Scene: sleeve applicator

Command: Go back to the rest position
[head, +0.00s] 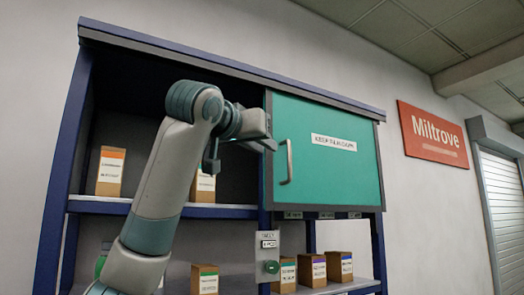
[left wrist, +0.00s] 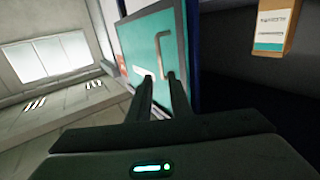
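My left gripper (head: 270,140) is in front of the upper part of the shelf cabinet, near the left edge of the teal door (head: 330,180). In the left wrist view its two dark fingers (left wrist: 160,78) stand a little apart, with nothing visible between them. The door's grey handle (head: 288,162) is just right of the gripper in the head view; it also shows beyond the fingertips in the left wrist view (left wrist: 160,48). I cannot tell how far the fingers are from the handle. The door covers the cabinet's upper right section. My right gripper is not in view.
The blue cabinet's upper left section is open, with cartons (head: 110,170) on its shelf (head: 230,212). Several more cartons (head: 340,265) stand below, beside a grey panel with a green button (head: 271,267). A red sign (head: 433,135) and a roller shutter (head: 505,200) are at right.

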